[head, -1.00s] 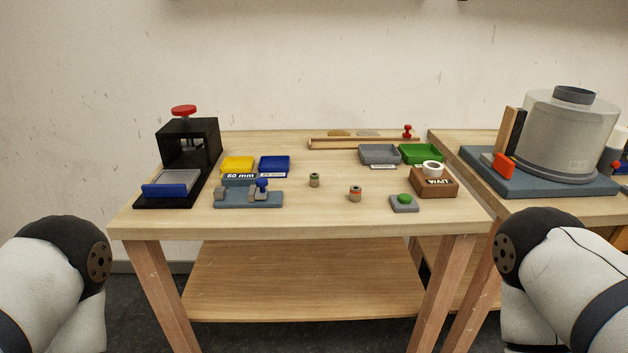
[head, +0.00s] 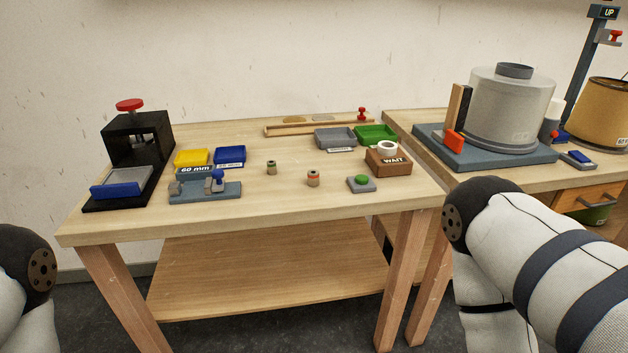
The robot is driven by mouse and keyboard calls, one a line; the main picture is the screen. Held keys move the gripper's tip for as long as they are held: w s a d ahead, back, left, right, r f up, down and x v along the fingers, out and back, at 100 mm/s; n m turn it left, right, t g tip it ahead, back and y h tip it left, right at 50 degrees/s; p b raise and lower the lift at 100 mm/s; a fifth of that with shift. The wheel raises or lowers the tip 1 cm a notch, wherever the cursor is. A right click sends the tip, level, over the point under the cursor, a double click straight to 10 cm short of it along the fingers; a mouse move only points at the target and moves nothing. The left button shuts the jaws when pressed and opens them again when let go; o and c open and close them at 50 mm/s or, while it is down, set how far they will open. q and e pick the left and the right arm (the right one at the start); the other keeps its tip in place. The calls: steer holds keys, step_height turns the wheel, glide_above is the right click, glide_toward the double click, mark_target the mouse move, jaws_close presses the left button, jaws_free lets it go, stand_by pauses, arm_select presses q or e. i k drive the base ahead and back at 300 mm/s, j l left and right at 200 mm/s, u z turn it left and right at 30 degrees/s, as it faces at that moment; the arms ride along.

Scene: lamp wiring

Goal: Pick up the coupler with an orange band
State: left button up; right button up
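The coupler with an orange band (head: 313,178) is a small tan cylinder standing upright on the wooden table, right of the middle. A similar small coupler with a dark greenish band (head: 271,167) stands behind it to the left. Nothing touches the orange-banded coupler. Parts of both my arms show at the lower left and lower right edges, but neither gripper is in view.
A green-button box (head: 361,184) and a brown WAIT block (head: 388,163) stand right of the coupler. A blue-grey fixture (head: 205,190) and black press (head: 138,150) stand left. Grey (head: 335,139) and green (head: 376,134) trays lie behind. The table's front middle is clear.

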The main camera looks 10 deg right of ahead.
mark_target(313, 175)
steer(key=i+j+z, duration=0.15)
steer(key=j+z, duration=0.15)
steer(key=i+j+z, duration=0.15)
steer(key=j+z, duration=0.15)
steer(key=i+j+z, duration=0.1)
steer(key=j+z, duration=0.2)
steer(key=j, duration=0.15)
steer(key=j+z, duration=0.3)
steer(key=i+j, duration=0.05)
